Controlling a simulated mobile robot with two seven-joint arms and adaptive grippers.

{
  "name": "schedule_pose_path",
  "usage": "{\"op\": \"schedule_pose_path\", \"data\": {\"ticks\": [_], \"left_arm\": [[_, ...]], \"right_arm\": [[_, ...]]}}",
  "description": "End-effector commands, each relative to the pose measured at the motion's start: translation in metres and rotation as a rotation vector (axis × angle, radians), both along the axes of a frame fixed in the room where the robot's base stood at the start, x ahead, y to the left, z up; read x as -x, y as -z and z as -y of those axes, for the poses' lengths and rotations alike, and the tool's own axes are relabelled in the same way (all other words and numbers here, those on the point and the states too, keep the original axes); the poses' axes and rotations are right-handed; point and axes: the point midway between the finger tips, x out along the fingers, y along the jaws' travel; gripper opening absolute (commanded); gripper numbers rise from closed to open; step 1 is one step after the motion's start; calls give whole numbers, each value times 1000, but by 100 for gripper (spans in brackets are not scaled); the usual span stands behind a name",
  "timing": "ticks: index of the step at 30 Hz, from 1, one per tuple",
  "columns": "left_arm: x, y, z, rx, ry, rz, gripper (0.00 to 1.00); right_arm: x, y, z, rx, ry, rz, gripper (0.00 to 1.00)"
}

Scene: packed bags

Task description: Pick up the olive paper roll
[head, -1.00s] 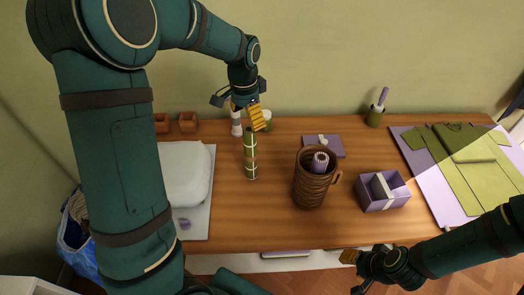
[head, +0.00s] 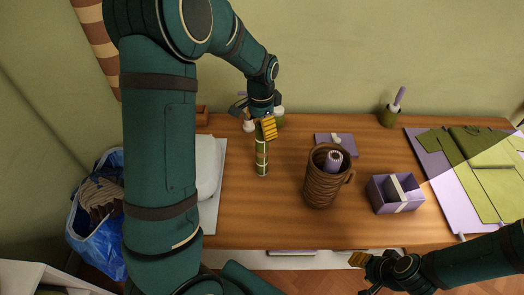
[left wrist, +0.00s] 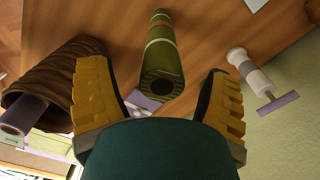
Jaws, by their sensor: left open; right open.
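The olive paper roll (head: 262,160) stands upright on the wooden table, with pale bands around it. My left gripper (head: 269,130) is open at its upper end and hides its top in the head view. In the left wrist view the roll (left wrist: 163,62) shows end-on, its dark centre hole facing the camera. It lies between the two yellow fingers of the left gripper (left wrist: 160,100), with a gap on both sides. My right gripper (head: 357,260) is open and empty near the table's front edge, far from the roll.
A brown woven mug (head: 322,185) with a purple roll inside stands right of the olive roll. A purple box (head: 396,195) is further right. A pale bag on a board (head: 214,180) lies left.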

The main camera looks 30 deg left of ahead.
Motion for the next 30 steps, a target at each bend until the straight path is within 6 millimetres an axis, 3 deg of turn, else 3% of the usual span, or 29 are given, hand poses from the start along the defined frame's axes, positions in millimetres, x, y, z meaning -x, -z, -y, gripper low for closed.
{"op": "schedule_pose_path", "data": {"ticks": [7,17,23,24,30], "left_arm": [[-3,36,-1,-1,0,-3,80],[-4,41,-1,-1,0,0,80],[-4,41,0,0,0,0,13],[-4,41,0,0,0,0,8],[-4,41,-1,-1,0,0,7]], "right_arm": [[0,3,0,0,0,0,42],[0,3,0,1,0,0,42],[0,3,0,1,0,0,42],[0,3,0,1,0,0,42],[0,3,0,0,0,0,42]]}}
